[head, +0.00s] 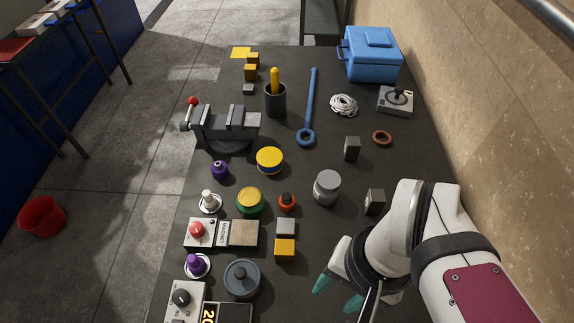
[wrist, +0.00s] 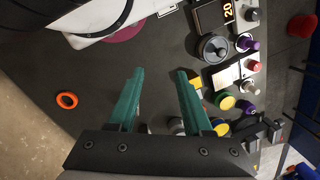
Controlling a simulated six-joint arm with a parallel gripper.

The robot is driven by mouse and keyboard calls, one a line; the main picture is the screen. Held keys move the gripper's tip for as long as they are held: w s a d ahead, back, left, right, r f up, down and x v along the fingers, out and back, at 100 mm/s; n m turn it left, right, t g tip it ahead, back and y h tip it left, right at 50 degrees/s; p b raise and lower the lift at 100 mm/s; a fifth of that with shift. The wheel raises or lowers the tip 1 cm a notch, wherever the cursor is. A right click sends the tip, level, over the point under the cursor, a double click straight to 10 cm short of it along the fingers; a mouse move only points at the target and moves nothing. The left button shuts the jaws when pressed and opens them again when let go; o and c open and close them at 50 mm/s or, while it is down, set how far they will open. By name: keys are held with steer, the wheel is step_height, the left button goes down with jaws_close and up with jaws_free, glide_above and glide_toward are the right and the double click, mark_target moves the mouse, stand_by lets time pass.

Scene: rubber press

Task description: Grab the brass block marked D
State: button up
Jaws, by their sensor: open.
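Several brass-yellow blocks show in the head view, and I cannot read a letter D on any. One brass block (head: 284,248) lies near the front middle, touching a grey block (head: 286,227) behind it. Two more, a far brass block (head: 253,58) and a brass block (head: 250,72) just in front of it, sit at the back left. My gripper (head: 337,294) is at the front right, its teal fingers apart and empty, to the right of the near brass block. In the wrist view the open gripper (wrist: 160,74) has a yellow block (wrist: 195,81) partly hidden behind its right finger.
Left of the near block stand a dark lidded pot (head: 242,279) and a red-button box (head: 199,232). A vise (head: 228,127) and blue cooler (head: 371,55) are farther back.

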stand_by(0.3)
steer(key=shift+o, duration=1.2)
steer(key=m+y, duration=1.2)
glide_above(285, 250)
steer(key=d, duration=0.5)
step_height(285, 250, down, 12)
steer(key=f, duration=0.7)
steer(key=shift+w+a+f, duration=0.25)
steer(key=shift+w+f, duration=0.1)
steer(key=shift+f, duration=0.05)
steer(key=x, duration=0.5)
steer(key=shift+f, duration=0.1)
